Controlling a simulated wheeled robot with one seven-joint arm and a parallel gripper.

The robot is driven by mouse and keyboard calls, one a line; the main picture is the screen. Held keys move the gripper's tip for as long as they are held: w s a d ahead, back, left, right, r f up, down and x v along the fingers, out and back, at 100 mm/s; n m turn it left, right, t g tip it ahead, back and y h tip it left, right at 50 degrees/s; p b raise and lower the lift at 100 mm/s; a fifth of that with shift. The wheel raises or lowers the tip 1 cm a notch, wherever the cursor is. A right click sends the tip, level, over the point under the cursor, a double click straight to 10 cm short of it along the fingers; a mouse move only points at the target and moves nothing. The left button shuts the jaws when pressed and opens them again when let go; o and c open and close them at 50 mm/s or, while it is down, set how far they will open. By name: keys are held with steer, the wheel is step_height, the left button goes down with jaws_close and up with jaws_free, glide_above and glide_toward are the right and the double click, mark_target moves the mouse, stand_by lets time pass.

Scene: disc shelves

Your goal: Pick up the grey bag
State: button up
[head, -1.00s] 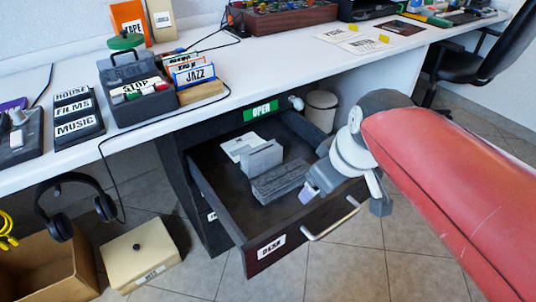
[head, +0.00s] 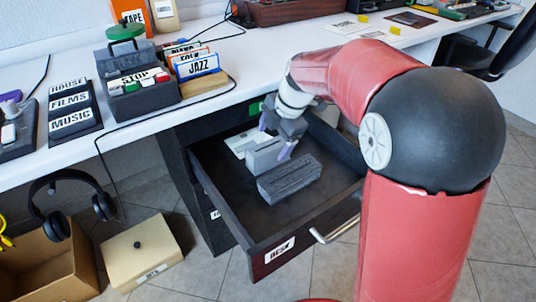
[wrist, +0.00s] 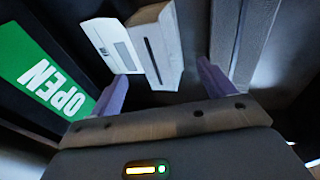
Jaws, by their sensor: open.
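No clear bag shape shows, and I cannot tell which item is the grey bag. The open drawer (head: 222,207) holds a light grey upright block (head: 266,156) and a dark grey ribbed block (head: 290,181). My gripper (head: 276,137) is open above the drawer, over the light grey block's far side. In the wrist view my gripper (wrist: 162,78) has its two purple fingers apart. The light grey block (wrist: 156,48), with a dark slot, lies ahead between them. The ribbed block (wrist: 236,42) is beyond the right finger. I see no grip on anything.
A white flat item (head: 238,140) lies behind the light grey block in the drawer. A green OPEN label (wrist: 45,85) is close on the left in the wrist view. The desk edge (head: 150,133) overhangs the drawer's back. The drawer's front floor is bare.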

mark_target(270, 147)
steer(key=x, duration=0.4)
steer(key=shift+w+f, duration=0.15)
steer(key=shift+f, duration=0.05)
steer(key=c, duration=1.1)
steer(key=shift+r, duration=0.1)
